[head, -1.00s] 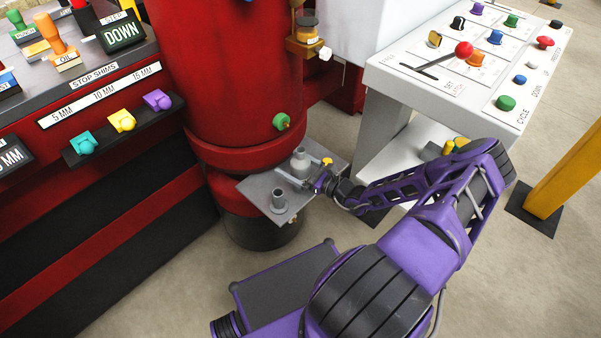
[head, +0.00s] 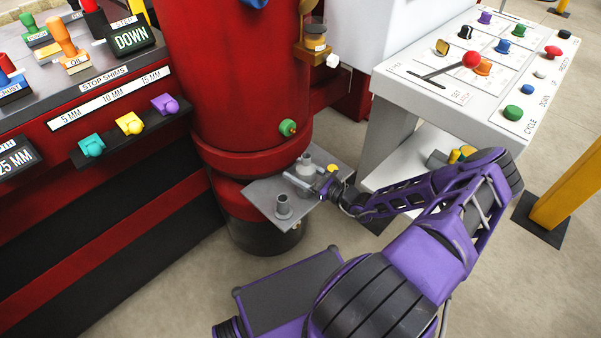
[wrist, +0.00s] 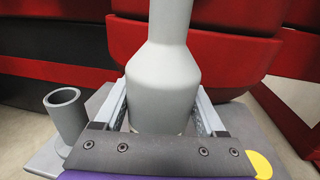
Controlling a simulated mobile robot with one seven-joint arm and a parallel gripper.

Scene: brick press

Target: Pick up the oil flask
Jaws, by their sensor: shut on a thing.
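The oil flask (wrist: 163,85) is a grey bottle with a wide body and a narrower neck. In the wrist view it stands upright between the two fingers of my gripper (wrist: 163,112), which is shut on its lower body. In the head view the flask (head: 305,163) is above the grey shelf plate, with my gripper (head: 308,180) reaching it from the right. I cannot tell whether its base touches the plate. The flask's top is cut off in the wrist view, and my gripper hides its base.
A grey shelf plate (head: 262,192) juts from the red press column (head: 235,100). A short open grey tube (head: 283,205) stands on its near left part, left of my gripper. A white control desk (head: 400,85) stands to the right. Open floor lies in front.

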